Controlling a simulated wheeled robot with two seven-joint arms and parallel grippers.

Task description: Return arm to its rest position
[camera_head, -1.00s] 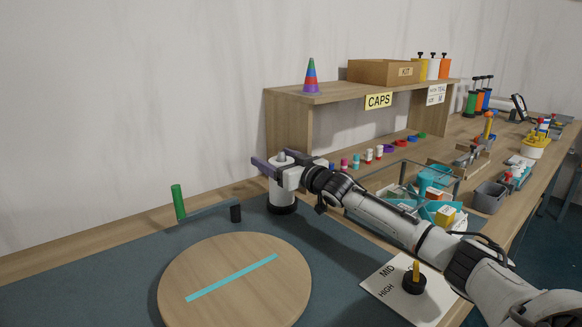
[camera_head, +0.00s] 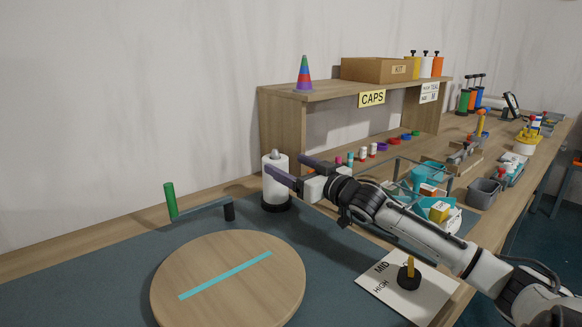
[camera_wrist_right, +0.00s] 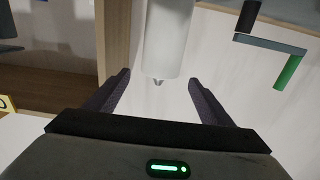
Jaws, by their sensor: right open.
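My right gripper (camera_head: 285,164) is open and empty. My right arm reaches in from the lower right, over the table. My left gripper is out of view.
A round wooden disc (camera_head: 228,291) with a teal stripe lies at the front left, near a crank with a green handle (camera_head: 170,201). A wooden shelf (camera_head: 283,128) labelled CAPS stands behind.

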